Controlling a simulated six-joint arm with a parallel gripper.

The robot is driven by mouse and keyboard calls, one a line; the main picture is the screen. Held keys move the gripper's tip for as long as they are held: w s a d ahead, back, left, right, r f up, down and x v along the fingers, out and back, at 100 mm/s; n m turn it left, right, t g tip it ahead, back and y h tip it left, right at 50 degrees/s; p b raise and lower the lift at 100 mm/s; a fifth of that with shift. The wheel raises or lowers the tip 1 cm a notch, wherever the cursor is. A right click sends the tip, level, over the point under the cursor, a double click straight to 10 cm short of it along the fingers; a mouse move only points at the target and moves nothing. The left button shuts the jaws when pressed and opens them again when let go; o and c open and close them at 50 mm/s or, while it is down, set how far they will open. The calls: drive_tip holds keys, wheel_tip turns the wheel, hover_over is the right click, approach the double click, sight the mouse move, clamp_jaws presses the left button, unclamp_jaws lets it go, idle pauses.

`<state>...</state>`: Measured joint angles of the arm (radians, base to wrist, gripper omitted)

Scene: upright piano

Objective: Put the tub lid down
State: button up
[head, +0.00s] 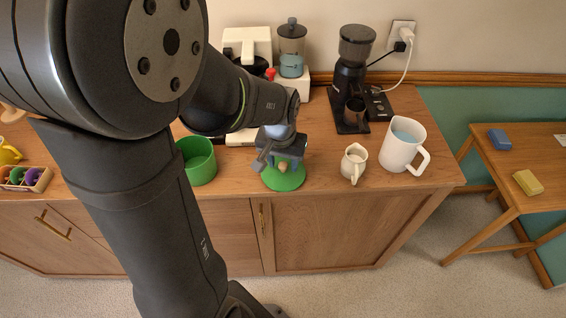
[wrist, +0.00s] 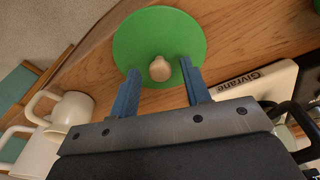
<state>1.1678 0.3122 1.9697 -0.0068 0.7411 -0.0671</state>
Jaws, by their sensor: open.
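The tub lid (head: 286,180) is a round green disc with a pale wooden knob. It lies on the wooden sideboard top near its front edge. In the wrist view the lid (wrist: 185,35) lies flat, and its knob (wrist: 160,69) sits between and just beyond my fingertips. My gripper (wrist: 159,84) is open, with its two blue fingers apart and clear of the knob. In the head view my gripper (head: 279,155) is directly over the lid and partly hides it. The green tub (head: 198,163) stands left of the lid, partly behind my arm.
A small cream jug (head: 353,161) and a large white pitcher (head: 400,146) stand to the right. A black coffee grinder (head: 350,85) and a white machine with a blender jar (head: 291,50) stand behind. A small box (head: 24,180) is far left.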

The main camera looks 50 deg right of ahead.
sight(281, 176)
wheel_tip(281, 176, up, 11)
drive_tip(key=a, duration=0.1)
drive_tip(key=shift+s, duration=0.2)
drive_tip(key=shift+a+f, duration=0.1)
drive_tip(key=shift+f, duration=0.15)
drive_tip(key=f, duration=0.4)
drive_tip(key=d+f, duration=0.1)
drive_tip(key=f, duration=0.7)
drive_tip(key=shift+w+d, duration=0.15)
drive_tip(key=shift+w, duration=0.05)
drive_tip(key=shift+d+r, duration=0.1)
drive_tip(key=shift+r, duration=1.45)
drive_tip(key=shift+f, duration=0.1)
